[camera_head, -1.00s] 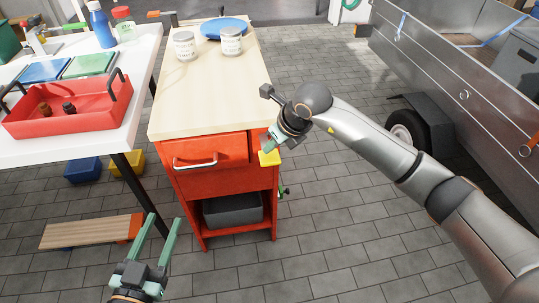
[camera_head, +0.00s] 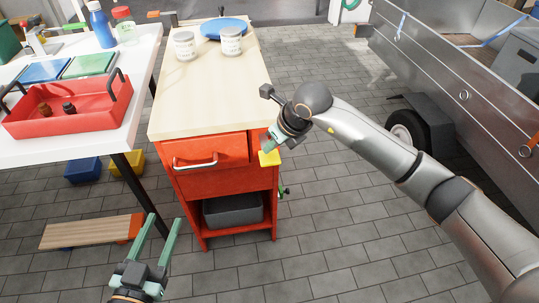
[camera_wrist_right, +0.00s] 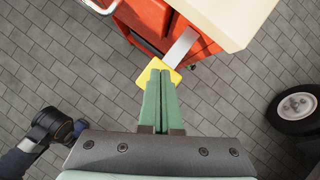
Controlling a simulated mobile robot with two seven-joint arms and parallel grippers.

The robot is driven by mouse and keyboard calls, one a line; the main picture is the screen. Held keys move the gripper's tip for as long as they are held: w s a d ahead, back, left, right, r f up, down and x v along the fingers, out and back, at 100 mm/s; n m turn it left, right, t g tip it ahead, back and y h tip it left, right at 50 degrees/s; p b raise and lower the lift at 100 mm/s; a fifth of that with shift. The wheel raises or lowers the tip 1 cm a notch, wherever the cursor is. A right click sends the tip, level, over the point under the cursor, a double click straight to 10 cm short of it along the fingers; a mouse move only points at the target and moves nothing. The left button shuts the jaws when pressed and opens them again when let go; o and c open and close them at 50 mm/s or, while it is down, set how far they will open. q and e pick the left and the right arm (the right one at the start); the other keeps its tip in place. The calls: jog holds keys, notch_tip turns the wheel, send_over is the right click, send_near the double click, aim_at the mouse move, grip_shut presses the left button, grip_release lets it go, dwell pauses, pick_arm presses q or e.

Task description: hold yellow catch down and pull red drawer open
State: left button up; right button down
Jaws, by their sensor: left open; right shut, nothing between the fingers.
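The red drawer (camera_head: 212,152) is at the top of the red cabinet under the wooden top, with a pale bar handle (camera_head: 196,164) on its front. I see no clear gap around the drawer. The yellow catch (camera_head: 270,158) is at the cabinet's right front corner. My right gripper (camera_head: 268,146) is shut and empty, with its tips at the catch. In the right wrist view, the shut green fingertips (camera_wrist_right: 161,72) overlap the yellow catch (camera_wrist_right: 145,78); contact is hard to tell. My left gripper (camera_head: 164,217) is open and empty, low in front of the cabinet, apart from the handle.
A grey bin (camera_head: 233,210) sits in the cabinet's lower shelf. A white table (camera_head: 128,95) with a red tray is at left, a metal trailer (camera_head: 470,85) at right.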

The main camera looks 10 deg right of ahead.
aim_at(271, 157)
jog(key=shift+f, duration=0.15)
dwell(0.5)
jog(key=shift+f+b, duration=1.05)
jog(key=shift+f, duration=0.2)
jog(key=shift+w+f+b, duration=0.1)
jog(key=shift+f+b, duration=0.55)
jog(key=shift+f, duration=0.15)
